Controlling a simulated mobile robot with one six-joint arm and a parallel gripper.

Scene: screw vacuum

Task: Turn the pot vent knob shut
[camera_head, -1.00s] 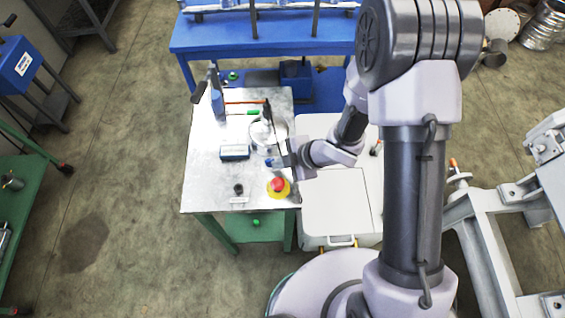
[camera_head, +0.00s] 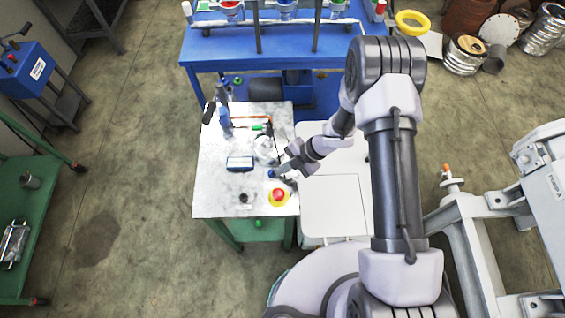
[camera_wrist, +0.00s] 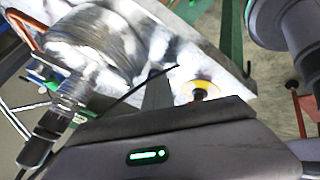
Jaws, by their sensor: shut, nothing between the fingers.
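The pot (camera_head: 265,150) stands on the metal-topped table, round and shiny in the head view. The wrist view shows what looks like its metal side (camera_wrist: 95,42) close up, at the upper left. A small blue part (camera_head: 272,173), possibly the vent knob, shows just below the pot in the head view. My gripper (camera_head: 281,171) is right beside this blue part, at the pot's lower right. Its fingers are shut and empty. A grey finger (camera_wrist: 157,93) shows in the wrist view. I cannot tell whether it touches the knob, and the knob's angle is too small to read.
A red and yellow emergency button (camera_head: 279,195) sits near the table's front right corner. A dark blue-edged box (camera_head: 240,163) lies left of the pot. A blue bottle-like thing (camera_head: 225,122) stands behind. The table's (camera_head: 212,190) front left is mostly clear.

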